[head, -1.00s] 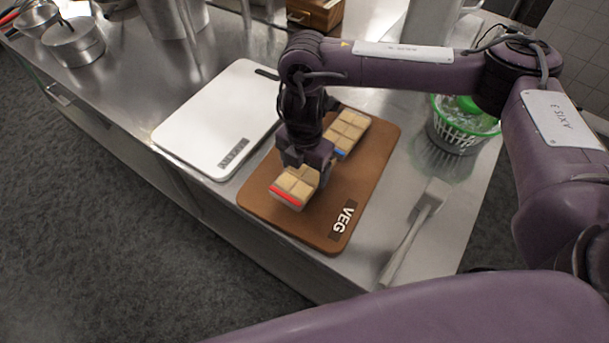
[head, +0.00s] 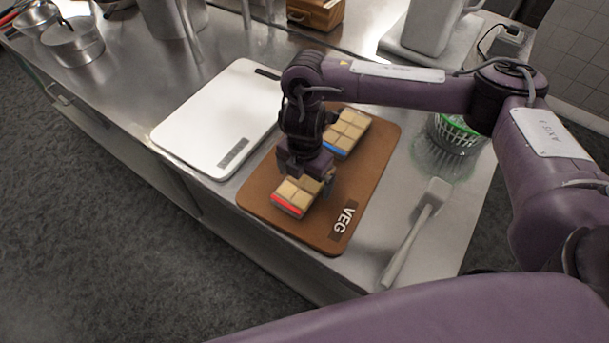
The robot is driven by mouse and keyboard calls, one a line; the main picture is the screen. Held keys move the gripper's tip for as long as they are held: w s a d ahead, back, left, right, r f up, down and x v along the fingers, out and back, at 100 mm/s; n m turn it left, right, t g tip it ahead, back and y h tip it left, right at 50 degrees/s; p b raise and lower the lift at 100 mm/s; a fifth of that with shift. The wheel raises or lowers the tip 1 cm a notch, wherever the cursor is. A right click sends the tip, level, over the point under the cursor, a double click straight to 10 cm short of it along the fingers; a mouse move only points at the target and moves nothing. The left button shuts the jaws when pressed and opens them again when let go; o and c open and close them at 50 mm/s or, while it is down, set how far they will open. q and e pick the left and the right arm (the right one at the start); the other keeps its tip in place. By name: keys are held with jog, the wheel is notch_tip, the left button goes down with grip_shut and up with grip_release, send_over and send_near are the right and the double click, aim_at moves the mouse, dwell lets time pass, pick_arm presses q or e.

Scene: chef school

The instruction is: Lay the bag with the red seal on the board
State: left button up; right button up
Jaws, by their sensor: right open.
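The bag with the red seal (head: 291,201) holds tan blocks and lies on the brown board marked VEG (head: 262,190), near its front left. A second bag with a blue seal (head: 350,127) lies on the same board farther back. My right gripper (head: 306,183) is just above and behind the red-sealed bag. Its jaws are open around or close over the bag's back part, which they partly hide; I cannot tell whether they touch it. My left gripper is not in view.
A white board (head: 215,115) lies to the left of the brown one. A spatula-like tool (head: 410,238) and a green basket (head: 455,135) are to the right. Metal pots (head: 75,45) stand at the far left. The counter's front edge is close to the brown board.

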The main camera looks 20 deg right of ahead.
aim_at(304, 180)
notch_tip(304, 180, up, 12)
jog(key=shift+r, duration=0.15)
dwell(0.5)
dwell(0.5)
